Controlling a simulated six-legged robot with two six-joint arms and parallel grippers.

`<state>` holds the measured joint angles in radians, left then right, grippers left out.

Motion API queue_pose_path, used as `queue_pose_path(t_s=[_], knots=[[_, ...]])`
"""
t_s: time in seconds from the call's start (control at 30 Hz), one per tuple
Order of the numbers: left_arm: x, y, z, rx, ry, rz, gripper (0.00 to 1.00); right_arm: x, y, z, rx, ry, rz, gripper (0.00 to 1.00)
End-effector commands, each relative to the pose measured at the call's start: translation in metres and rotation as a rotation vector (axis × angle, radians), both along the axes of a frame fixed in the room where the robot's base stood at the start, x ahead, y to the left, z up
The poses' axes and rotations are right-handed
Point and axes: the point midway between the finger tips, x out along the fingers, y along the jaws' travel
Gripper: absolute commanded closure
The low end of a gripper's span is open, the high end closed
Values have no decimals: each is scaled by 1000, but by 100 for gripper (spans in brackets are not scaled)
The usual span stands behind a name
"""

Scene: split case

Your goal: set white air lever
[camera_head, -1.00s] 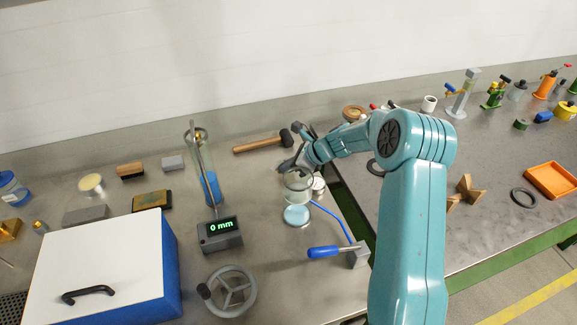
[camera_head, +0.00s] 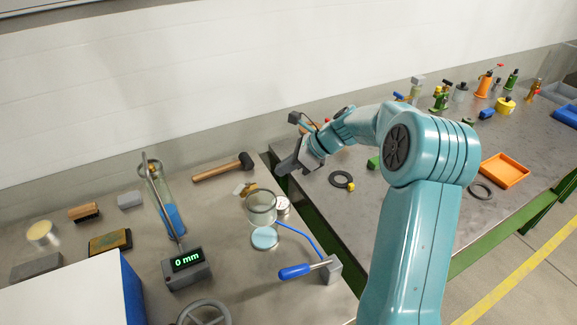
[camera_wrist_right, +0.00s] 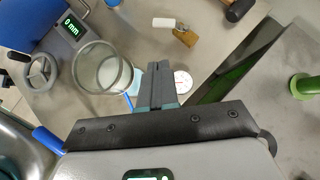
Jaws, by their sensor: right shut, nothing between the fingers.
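A small brass block with a white handle-like piece (camera_head: 244,189) lies on the left bench behind the glass jar; I take it for the white air lever. In the right wrist view the brass block (camera_wrist_right: 185,37) and white piece (camera_wrist_right: 163,22) show beyond my fingertips. My right gripper (camera_head: 284,169) is shut and empty, to the right of that piece and apart from it, over the gap between the benches. Its closed fingers also show in the right wrist view (camera_wrist_right: 158,70). My left gripper is not in view.
The glass jar (camera_head: 261,206), a round dial gauge (camera_head: 282,204) and a blue-handled lever (camera_head: 296,271) stand near the bench edge. A mallet (camera_head: 222,168) lies behind. A black ring (camera_head: 341,179) lies on the right bench.

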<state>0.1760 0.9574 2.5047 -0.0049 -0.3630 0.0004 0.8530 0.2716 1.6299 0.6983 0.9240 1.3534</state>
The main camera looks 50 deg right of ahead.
Motion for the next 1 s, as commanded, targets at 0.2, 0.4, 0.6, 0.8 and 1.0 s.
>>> queue_pose_path(t_s=[0.2,0.4,0.6,0.8,1.0], knots=[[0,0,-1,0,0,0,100,-13,2,10,-4,0,56,54],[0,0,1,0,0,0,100,-35,-24,32,-231,89,410,53],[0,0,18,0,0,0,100,-8,-46,54,-476,269,810,53],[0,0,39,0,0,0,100,60,-20,75,-685,414,1065,53],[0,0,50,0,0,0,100,123,57,65,-753,380,1218,53]])
